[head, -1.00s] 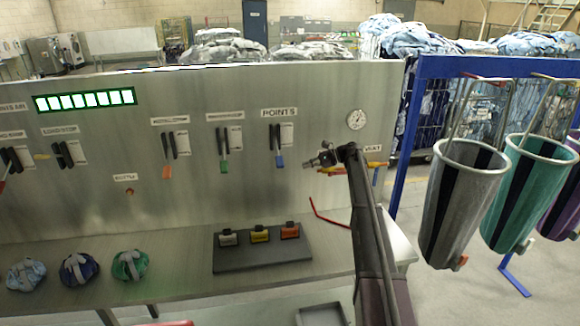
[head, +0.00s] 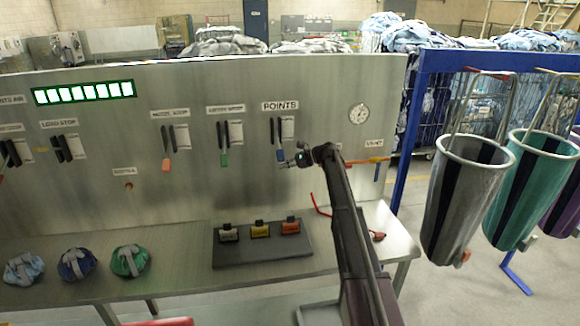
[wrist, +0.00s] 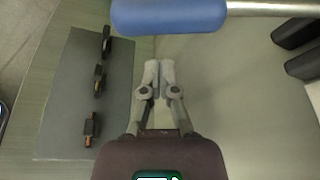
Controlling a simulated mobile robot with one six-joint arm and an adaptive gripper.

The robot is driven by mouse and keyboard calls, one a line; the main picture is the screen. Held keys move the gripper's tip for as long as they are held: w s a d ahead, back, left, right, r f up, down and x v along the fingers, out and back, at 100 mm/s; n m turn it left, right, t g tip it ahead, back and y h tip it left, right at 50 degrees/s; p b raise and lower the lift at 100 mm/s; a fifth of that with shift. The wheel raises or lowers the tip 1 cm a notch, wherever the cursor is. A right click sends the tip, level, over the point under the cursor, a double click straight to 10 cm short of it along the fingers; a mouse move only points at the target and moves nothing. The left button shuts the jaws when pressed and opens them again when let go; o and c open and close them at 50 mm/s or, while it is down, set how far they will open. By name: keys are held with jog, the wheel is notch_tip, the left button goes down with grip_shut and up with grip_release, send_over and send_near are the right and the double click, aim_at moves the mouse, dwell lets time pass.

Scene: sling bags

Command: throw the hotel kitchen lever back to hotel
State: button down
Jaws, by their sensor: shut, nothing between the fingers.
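The lever under the POINTS sign (head: 280,105) hangs down the steel panel, with a dark shaft and a blue end (head: 280,155); I take it as the hotel kitchen lever. A white card (head: 288,128) beside it is too small to read. My gripper (head: 288,163) is close to the blue end, just right of and below it. In the wrist view the blue handle (wrist: 168,16) on its metal rod lies across the top, beyond my shut, empty fingertips (wrist: 159,66). A small gap shows there; contact cannot be told for sure in the head view.
Left on the panel are a green-tipped lever (head: 224,158) and an orange-tipped lever (head: 166,164). Below, a dark tray (head: 262,261) holds three small blocks. Cloth bundles (head: 77,264) lie on the bench; hanging bags (head: 465,200) are right.

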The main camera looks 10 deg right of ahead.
aim_at(279, 145)
jog(key=shift+s+r+p, duration=0.4)
jog(key=shift+r+p, duration=0.3)
jog(key=shift+r, duration=0.15)
jog(key=shift+s+r+p, duration=0.4)
jog(key=shift+r+p, duration=0.25)
jog(key=shift+r, duration=0.15)
jog(key=shift+d, duration=0.1)
jog(key=shift+r, duration=0.1)
